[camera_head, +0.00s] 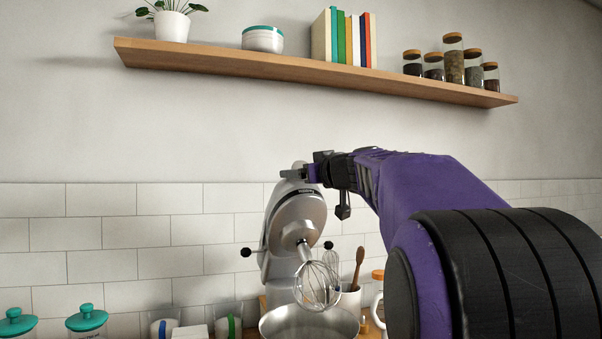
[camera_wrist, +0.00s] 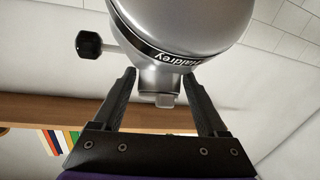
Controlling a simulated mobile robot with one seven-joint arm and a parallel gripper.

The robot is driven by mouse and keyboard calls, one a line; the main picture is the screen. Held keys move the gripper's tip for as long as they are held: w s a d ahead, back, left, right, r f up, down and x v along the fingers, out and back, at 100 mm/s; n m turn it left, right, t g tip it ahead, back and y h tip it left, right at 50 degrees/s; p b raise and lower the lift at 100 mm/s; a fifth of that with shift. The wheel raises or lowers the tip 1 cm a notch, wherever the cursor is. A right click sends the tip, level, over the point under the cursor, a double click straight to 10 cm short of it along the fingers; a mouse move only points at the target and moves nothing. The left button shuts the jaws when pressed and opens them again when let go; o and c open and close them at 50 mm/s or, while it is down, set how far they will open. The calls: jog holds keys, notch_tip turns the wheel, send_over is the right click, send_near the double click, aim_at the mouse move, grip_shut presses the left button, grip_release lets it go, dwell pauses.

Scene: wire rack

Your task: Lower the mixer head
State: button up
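The mixer head (camera_head: 296,215) is silver and tilted up, with a wire whisk (camera_head: 317,284) hanging from it above a metal bowl (camera_head: 308,323). Black knobs stick out on both sides of the mixer. My gripper (camera_head: 287,174) is at the top end of the raised head. In the wrist view the silver head (camera_wrist: 185,22) fills the top middle, and a small grey tab on it lies between the fingers. The two fingers of my gripper (camera_wrist: 161,85) are spread apart. I cannot tell whether either finger touches the head.
A wooden shelf (camera_head: 300,72) with a plant, books and spice jars runs along the wall above. Teal-lidded canisters (camera_head: 87,320) stand at the lower left. A utensil holder (camera_head: 350,302) and an orange-lidded jar stand right of the mixer, partly behind my arm.

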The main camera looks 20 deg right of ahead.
jog(key=shift+d, duration=0.1)
grip_shut()
jog(key=shift+s+f, duration=0.25)
jog(key=shift+f, duration=0.05)
jog(key=s, duration=0.1)
jog(key=s+f+t+b, duration=0.1)
jog(key=s+b, duration=0.1)
jog(key=shift+d+f, duration=0.1)
jog(key=shift+f, duration=0.2)
jog(key=shift+o, duration=1.7)
grip_release()
